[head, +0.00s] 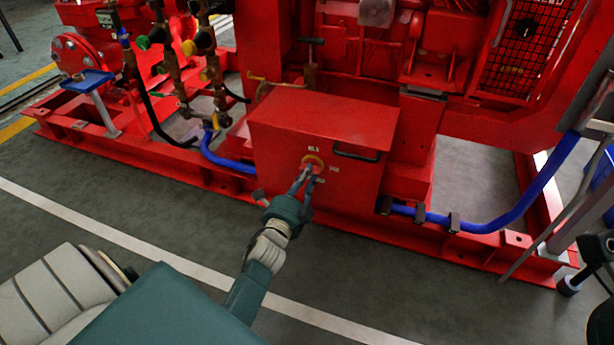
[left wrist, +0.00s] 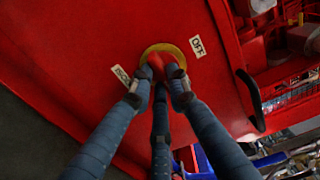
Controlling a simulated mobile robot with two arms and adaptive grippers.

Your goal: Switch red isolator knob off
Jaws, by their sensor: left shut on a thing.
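The red isolator knob (left wrist: 155,63) sits on a round yellow plate (left wrist: 166,50) on the front of a red box (head: 322,122). In the left wrist view, an OFF label (left wrist: 198,47) is right of the plate, and another label (left wrist: 121,75), hard to read, is left of it. My left gripper (head: 309,176) is at the box front with its fingers closed around the knob; it also shows in the left wrist view (left wrist: 160,84). The fingers hide much of the knob, so I cannot tell its exact setting. My right gripper is not clearly seen.
A black handle (head: 357,154) sticks out from the box right of the knob. Blue hoses (head: 480,222) run low on both sides, along the red base frame (head: 120,150). Valves and pipes stand at the left.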

